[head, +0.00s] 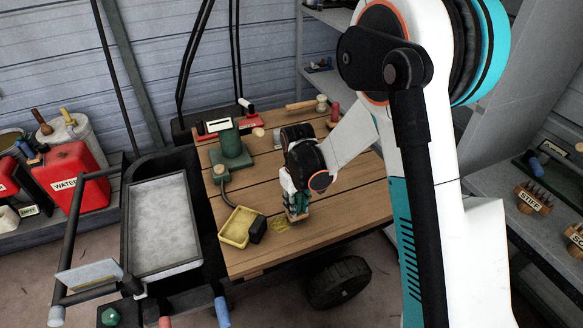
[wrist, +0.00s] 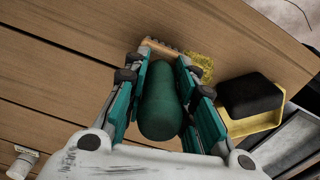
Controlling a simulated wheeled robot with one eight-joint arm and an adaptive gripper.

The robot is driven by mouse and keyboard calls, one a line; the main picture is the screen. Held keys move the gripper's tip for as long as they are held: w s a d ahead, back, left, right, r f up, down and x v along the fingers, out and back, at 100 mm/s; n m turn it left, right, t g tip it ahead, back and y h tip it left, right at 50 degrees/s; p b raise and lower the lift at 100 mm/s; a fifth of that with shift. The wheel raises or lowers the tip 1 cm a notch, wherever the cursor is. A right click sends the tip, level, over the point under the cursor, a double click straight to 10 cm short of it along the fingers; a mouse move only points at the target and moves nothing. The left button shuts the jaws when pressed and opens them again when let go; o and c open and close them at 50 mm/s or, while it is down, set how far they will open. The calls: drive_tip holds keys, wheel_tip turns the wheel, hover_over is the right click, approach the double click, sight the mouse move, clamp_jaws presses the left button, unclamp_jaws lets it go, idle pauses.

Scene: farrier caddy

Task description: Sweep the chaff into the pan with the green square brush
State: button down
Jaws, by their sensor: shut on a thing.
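My gripper (head: 296,208) is shut on the green brush (wrist: 161,100), whose thick green body lies between the fingers in the wrist view. Its pale bristle end points down at the boards. The chaff (head: 280,224) is a small yellow patch on the table, close to the brush on its left in the head view; it also shows in the wrist view (wrist: 203,66). The yellow pan (head: 236,228) sits farther left near the table's front edge and also shows in the wrist view (wrist: 262,123). A black block (head: 257,230) covers the pan's side nearest the chaff.
The wooden table (head: 330,225) is bare to the right of the brush. A green pump-like device (head: 231,150) with a hose stands behind the pan. A grey-topped cart (head: 163,225) stands left of the table. Several small tools lie along the table's back edge.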

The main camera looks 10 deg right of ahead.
drive_tip(key=shift+a+f, duration=0.1)
drive_tip(key=shift+a, duration=0.1)
drive_tip(key=shift+s+a, duration=0.15)
drive_tip(key=shift+a, duration=0.55)
drive_tip(key=shift+s+a, duration=0.15)
drive_tip(key=shift+a, duration=0.55)
drive_tip(key=shift+a, duration=0.1)
drive_tip(key=shift+s+a, duration=0.4)
drive_tip(key=shift+a, duration=0.4)
drive_tip(key=shift+d, duration=0.25)
